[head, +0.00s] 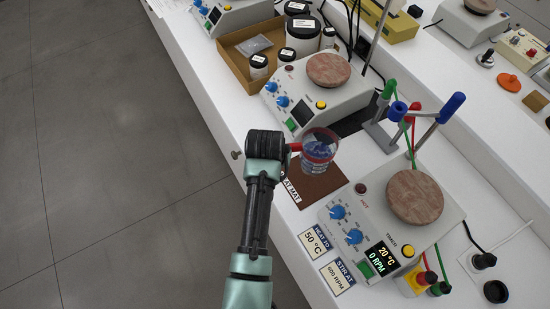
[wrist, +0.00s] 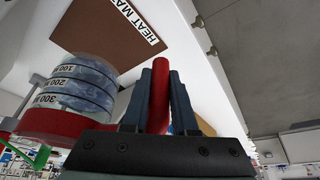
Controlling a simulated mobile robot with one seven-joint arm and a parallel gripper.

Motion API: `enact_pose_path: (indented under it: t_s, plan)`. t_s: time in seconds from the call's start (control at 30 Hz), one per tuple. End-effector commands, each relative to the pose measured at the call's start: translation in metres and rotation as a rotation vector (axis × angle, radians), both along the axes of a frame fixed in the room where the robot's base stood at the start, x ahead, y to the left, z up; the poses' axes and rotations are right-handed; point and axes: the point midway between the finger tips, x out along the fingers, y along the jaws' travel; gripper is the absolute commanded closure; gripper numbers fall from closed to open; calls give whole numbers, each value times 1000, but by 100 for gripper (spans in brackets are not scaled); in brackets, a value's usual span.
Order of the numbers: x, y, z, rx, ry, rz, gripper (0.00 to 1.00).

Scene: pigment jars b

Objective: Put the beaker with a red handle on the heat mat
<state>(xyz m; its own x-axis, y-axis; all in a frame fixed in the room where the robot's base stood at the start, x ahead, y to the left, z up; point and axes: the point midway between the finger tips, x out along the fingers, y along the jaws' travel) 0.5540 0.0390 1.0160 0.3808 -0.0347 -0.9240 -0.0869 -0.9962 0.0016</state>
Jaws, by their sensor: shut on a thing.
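The beaker (head: 318,152) is clear with a red rim, a red handle and what looks like bluish contents. It also shows at the left of the wrist view (wrist: 78,88), with volume marks on its side. My gripper (head: 290,148) is shut on the red handle (wrist: 160,92), which lies between the two fingers in the wrist view. The brown heat mat (head: 322,188) lies on the white bench, labelled on its near edge. In the head view the beaker covers the mat's far part.
One hotplate (head: 415,197) stands right of the mat, another (head: 328,70) behind it. A cardboard tray (head: 235,52) holds black-lidded jars. Cards (head: 316,241) lie at the bench's front edge.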

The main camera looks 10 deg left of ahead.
Motion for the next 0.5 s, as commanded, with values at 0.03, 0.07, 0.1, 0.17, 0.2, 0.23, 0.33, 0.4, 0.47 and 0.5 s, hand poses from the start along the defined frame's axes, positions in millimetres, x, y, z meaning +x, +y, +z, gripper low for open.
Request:
enact_pose_path:
  t_s: [0.03,0.07,0.1,0.17,0.2,0.23,0.33,0.4,0.47,0.5]
  plan:
    - [1,0,-9,0,-3,0,100]
    - [1,0,-13,0,-4,0,100]
    - [1,0,-17,0,-4,0,100]
    - [1,0,-24,0,-3,0,100]
    - [1,0,-29,0,-2,0,100]
    - [1,0,-33,0,-2,0,100]
    - [1,0,-44,0,-3,-1,100]
    - [1,0,-51,0,-4,0,100]
    - [1,0,-56,0,-3,0,100]
    - [1,0,-59,-1,-3,1,100]
